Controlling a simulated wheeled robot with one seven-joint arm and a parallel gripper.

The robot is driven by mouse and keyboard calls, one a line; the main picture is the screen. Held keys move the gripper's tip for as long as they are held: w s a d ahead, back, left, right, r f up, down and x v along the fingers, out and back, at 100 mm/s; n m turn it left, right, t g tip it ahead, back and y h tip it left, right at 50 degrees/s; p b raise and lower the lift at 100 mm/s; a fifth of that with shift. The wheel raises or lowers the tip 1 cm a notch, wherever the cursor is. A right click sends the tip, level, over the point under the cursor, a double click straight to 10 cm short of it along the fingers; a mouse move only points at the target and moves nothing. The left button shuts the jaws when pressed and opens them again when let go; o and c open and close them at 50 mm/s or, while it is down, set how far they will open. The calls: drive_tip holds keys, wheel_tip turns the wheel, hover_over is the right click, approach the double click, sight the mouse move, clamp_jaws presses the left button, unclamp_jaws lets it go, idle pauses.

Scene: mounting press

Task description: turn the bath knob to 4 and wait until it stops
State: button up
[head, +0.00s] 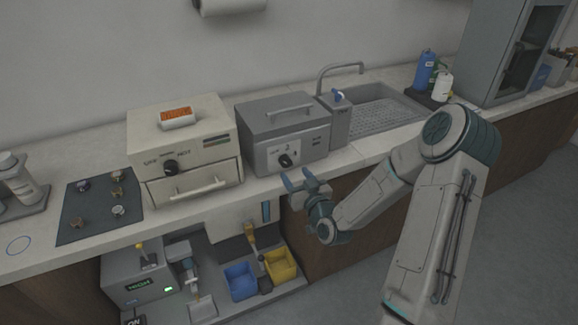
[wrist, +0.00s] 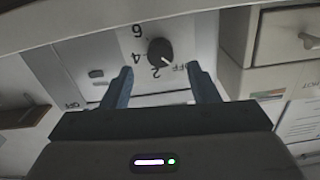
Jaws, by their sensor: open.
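The bath is a grey box (head: 267,127) with a lid handle, standing on the counter in the head view. Its round black knob (head: 286,160) is on a pale front panel. In the wrist view the knob (wrist: 160,50) has dial marks 6, 4, 2 and OFF around it, and its white pointer mark seems to face OFF. My gripper (head: 302,178) is open, in front of and slightly below the knob. In the wrist view its blue fingertips (wrist: 160,69) stand apart on either side of the knob, not touching it.
A beige oven-like box (head: 185,145) with its own knob and drawer stands left of the bath. A sink (head: 375,112) with a tap is to the right. Below the counter are a blue bin (head: 240,281), a yellow bin (head: 281,265) and a grey machine (head: 135,278).

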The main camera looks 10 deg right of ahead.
sight(287, 164)
drive_tip(key=shift+p+x, duration=0.35)
drive_tip(key=shift+x, duration=2.35)
drive_tip(key=c, duration=1)
